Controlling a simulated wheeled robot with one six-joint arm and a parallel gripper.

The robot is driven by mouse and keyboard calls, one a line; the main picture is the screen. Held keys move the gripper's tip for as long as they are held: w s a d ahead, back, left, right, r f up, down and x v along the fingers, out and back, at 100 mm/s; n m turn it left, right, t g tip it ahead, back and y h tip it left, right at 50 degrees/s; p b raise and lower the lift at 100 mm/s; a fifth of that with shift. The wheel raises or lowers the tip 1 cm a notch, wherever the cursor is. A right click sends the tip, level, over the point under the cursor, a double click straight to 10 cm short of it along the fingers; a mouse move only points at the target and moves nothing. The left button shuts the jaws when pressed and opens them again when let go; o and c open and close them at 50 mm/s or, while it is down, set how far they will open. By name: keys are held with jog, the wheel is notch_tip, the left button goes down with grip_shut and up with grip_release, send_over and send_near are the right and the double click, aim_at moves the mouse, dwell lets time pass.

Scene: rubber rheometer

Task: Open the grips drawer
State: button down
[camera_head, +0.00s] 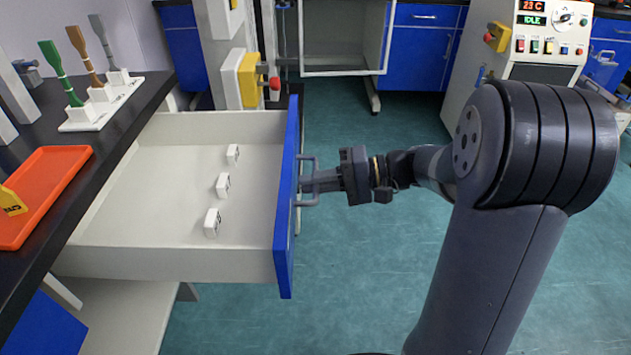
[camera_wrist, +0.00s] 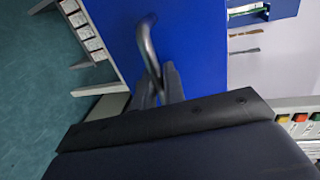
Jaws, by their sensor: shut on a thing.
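The grips drawer (camera_head: 180,255) stands pulled far out from under the black bench in the head view. Its blue front (camera_head: 287,200) faces right, and it also shows in the wrist view (camera_wrist: 205,45). Several small white labelled blocks (camera_head: 222,185) lie spread on its pale floor. My gripper (camera_head: 312,183) is at the outer side of the blue front, shut on the grey drawer handle (camera_head: 306,161). In the wrist view the fingers (camera_wrist: 160,88) close around the handle bar (camera_wrist: 146,38). The exact contact is partly hidden.
On the black bench (camera_head: 120,120) lie an orange tray (camera_head: 45,190) and a white rack (camera_head: 103,108) with green, brown and grey dumbbell-shaped pieces. A control cabinet (camera_head: 545,35) stands at the back right. Teal floor (camera_head: 335,260) is clear before the drawer.

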jog(key=c, duration=1.6)
grip_release()
jog(key=p+v, duration=0.2)
jog(key=v, duration=0.8)
jog(key=shift+s+d, duration=0.1)
jog(key=shift+d, duration=0.25)
jog(key=b+x, duration=0.2)
jog(key=x, duration=0.9)
jog(key=shift+a+r, duration=0.1)
jog(key=shift+a, duration=0.1)
